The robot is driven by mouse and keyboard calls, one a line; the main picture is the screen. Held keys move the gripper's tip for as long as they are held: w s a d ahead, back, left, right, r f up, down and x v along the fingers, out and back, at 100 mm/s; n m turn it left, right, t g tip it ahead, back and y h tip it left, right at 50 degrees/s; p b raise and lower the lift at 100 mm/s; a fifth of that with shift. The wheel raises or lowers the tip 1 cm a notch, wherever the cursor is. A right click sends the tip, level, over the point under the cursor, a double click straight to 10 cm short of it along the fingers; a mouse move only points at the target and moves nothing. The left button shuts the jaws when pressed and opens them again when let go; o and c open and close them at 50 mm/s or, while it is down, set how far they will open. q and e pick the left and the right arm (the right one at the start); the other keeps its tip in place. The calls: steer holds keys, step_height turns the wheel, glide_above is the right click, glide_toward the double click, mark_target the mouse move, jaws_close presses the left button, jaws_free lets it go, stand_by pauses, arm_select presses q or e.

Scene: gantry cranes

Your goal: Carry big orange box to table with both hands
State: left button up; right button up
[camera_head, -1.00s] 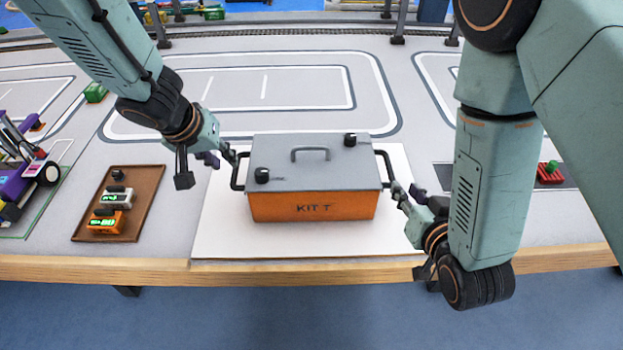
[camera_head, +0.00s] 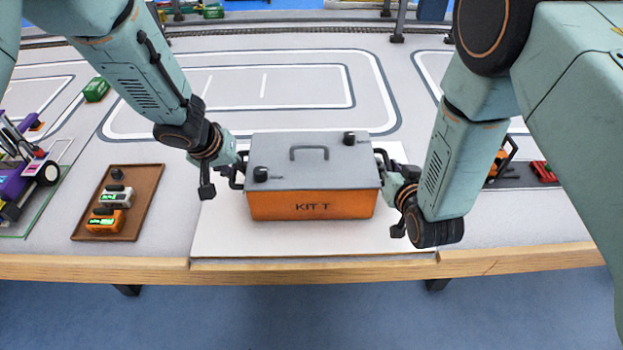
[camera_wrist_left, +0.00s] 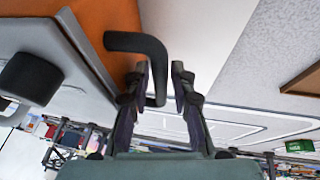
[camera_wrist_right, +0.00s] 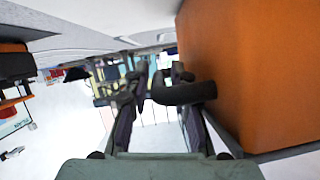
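The big orange box (camera_head: 312,205), with a grey lid and "KIT T" on its front, sits on a white board (camera_head: 225,235) on the table (camera_head: 330,268). My left gripper (camera_head: 238,170) is at the box's left side handle. In the left wrist view the dark handle (camera_wrist_left: 152,62) lies between the open fingers (camera_wrist_left: 163,80), close to the left finger, with a gap to the right one. My right gripper (camera_head: 384,170) is at the right side handle. In the right wrist view that handle (camera_wrist_right: 185,93) reaches between the parted fingers (camera_wrist_right: 158,88).
A brown tray (camera_head: 143,215) with small devices lies left of the board. A purple vehicle (camera_head: 15,185) stands at the far left. A red object (camera_head: 543,172) lies on a dark strip at the right. Marked floor lanes behind the box are clear.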

arm_select(q)
steer(key=shift+c, duration=0.2)
arm_select(e)
steer(key=shift+c, duration=0.2)
arm_select(q)
jaws_close()
arm_select(e)
jaws_close()
arm_select(q)
steer(key=shift+w, duration=0.1)
arm_select(e)
steer(key=shift+w, duration=0.1)
